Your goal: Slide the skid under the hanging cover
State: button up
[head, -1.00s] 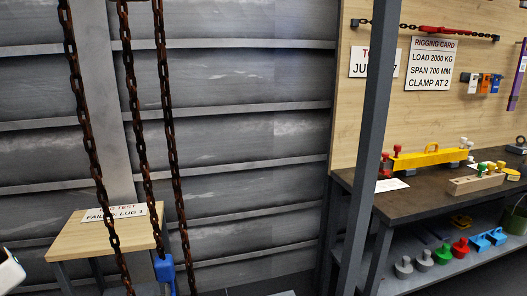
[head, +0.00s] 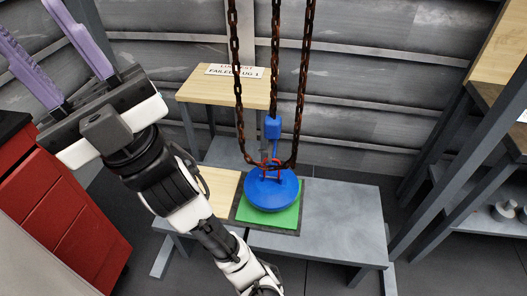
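A round blue cover (head: 271,190) with red fittings on top hangs at the bottom of rusty chains (head: 275,60). It is over a green square pad (head: 289,219) with a dark grey border, on a low grey bench (head: 335,215). I cannot tell whether the cover touches the pad. A pale wooden board (head: 216,190) lies left of the pad, partly behind my arm; I cannot tell which piece is the skid. My gripper (head: 24,14) is at the upper left, away from the cover. Its purple fingers are spread, with nothing seen between them; the tips are near the picture edge.
A blue pendant (head: 272,128) hangs by the chains. Behind stands a small wooden table (head: 205,88) with a sign (head: 235,71). A red cabinet (head: 60,215) is at the left. A grey post (head: 437,160) and shelving are at the right. The bench's right part is clear.

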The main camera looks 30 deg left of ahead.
aim_at(228, 201)
jog(key=u, duration=0.85)
